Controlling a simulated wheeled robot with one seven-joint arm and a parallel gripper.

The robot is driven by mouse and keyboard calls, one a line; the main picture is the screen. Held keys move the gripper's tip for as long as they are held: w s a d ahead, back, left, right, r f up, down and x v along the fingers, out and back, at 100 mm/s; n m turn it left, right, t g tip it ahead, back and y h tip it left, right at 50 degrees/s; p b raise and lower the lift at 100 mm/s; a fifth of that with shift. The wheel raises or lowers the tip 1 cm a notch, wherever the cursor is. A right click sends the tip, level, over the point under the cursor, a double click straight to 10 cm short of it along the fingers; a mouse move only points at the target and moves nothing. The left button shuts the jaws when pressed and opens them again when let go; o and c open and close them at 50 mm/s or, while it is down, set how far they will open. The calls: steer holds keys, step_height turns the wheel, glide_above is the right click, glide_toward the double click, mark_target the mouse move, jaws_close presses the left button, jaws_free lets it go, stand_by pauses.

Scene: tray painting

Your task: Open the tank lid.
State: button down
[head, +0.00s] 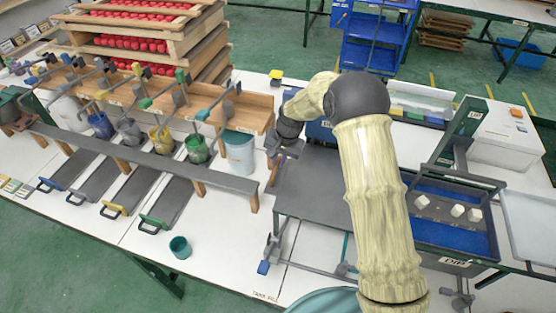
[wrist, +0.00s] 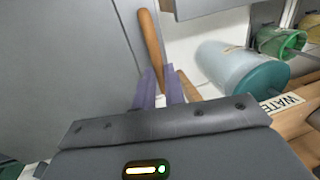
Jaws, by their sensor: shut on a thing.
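A large flat dark grey panel (head: 325,185), which looks like the tank lid, lies level in the middle of the table in the head view. It fills the left of the wrist view (wrist: 60,60). A wooden bar (wrist: 150,40) runs along its edge there. My gripper (wrist: 160,85) has its purple fingers closed around the bar's near part. In the head view my gripper (head: 280,150) is at the panel's left edge, partly hidden by my wrist. My forearm hides the panel's right side, and the inside of the tank is not visible.
Left of my gripper stand a pale water bucket (head: 238,152) and several paint pots in a wooden rack (head: 255,112). A grey rail (head: 150,158) runs in front of them. A blue basin (head: 450,238) with white blocks is right of my arm. A small teal cup (head: 180,247) stands front left.

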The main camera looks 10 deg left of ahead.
steer(key=c, duration=1.5)
jaws_free()
steer(key=d+r+b, duration=0.1)
steer(key=r, duration=0.4)
steer(key=d+r+b, duration=0.1)
steer(key=r, duration=0.5)
steer(key=d+r+b, duration=0.1)
steer(key=r, duration=0.5)
steer(key=shift+s+d, duration=0.1)
steer(key=shift+d, duration=0.15)
steer(key=s+d+f, duration=0.2)
steer(key=s+d, duration=0.5)
steer(key=d, duration=0.1)
steer(key=s+d+f+n+t+h, duration=0.1)
steer(key=s+d+f, duration=0.1)
steer(key=s+d, duration=0.6)
steer(key=s+d+f+t+h, duration=0.1)
steer(key=s+d+f, duration=0.1)
steer(key=s+d, duration=0.6)
steer(key=shift+f, duration=0.1)
